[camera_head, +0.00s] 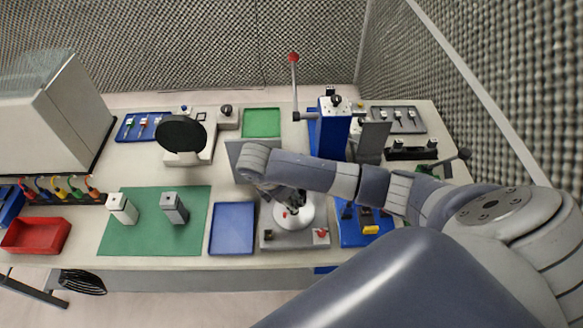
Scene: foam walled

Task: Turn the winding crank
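A round white disc (305,217) sits on a grey base plate (277,243) at the front middle of the table; it looks like the winding unit. My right gripper (287,208) points down over this disc from the upper left side. It covers part of the disc, and any crank handle there is hidden or too small to make out. A small red spot shows beside the fingertips. I cannot tell whether the fingers are open or shut on something. My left gripper is not in view.
A blue tray (232,229) lies left of the base plate, and a blue tray with a yellow part (370,228) lies right. A blue press (333,125) with a red-knobbed lever (294,75) stands behind my arm. A green mat (140,235) holds two blocks.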

